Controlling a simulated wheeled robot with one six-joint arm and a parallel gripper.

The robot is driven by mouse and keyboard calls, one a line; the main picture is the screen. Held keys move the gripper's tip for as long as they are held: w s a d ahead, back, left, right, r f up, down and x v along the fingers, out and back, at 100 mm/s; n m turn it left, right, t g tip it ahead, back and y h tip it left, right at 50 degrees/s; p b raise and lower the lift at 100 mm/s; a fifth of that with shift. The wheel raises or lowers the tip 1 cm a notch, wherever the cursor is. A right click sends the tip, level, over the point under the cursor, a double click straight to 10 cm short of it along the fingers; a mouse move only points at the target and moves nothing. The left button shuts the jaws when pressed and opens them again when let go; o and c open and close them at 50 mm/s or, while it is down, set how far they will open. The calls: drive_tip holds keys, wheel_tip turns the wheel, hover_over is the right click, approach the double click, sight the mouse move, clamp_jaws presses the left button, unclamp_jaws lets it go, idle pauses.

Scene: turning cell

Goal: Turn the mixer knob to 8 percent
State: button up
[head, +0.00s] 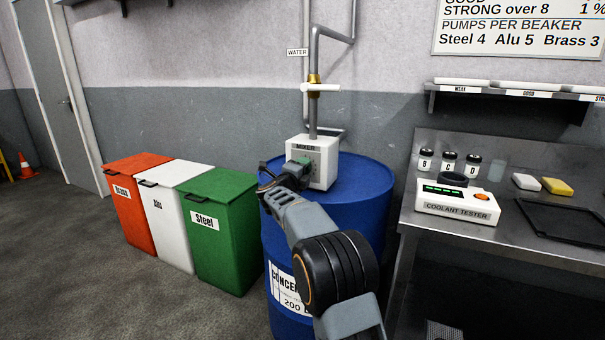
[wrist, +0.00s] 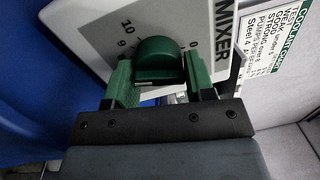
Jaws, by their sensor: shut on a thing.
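The mixer (head: 322,158) is a white box labelled MIXER on top of the blue concentrate drum. Its face also shows in the wrist view (wrist: 205,22), tilted, with scale numbers including 10, 9 and 0 around the knob. The mixer knob (wrist: 158,52) is green and round. My gripper (wrist: 157,72) has green fingers, one on each side of the knob, and is shut on it. In the head view my gripper (head: 297,168) is at the mixer's front and hides most of the knob. I cannot tell which number the knob points to.
The blue drum (head: 362,190) stands under the mixer. Red (head: 128,195), white (head: 168,220) and green bins (head: 225,245) stand to its left. A steel bench with a coolant tester (head: 458,205) and small bottles is to the right. A pipe (head: 313,85) rises above the mixer.

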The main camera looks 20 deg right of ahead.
drive_tip(key=shift+f, duration=0.3)
drive_tip(key=o, duration=0.7)
drive_tip(key=shift+o, duration=1)
drive_tip(key=shift+r, duration=0.15)
drive_tip(key=r+v, duration=0.1)
drive_tip(key=v, duration=1.2)
drive_tip(key=shift+s+a+f+p, duration=0.3)
drive_tip(key=shift+a+f, duration=0.1)
drive_tip(key=shift+f, duration=0.1)
drive_tip(key=shift+w, duration=0.1)
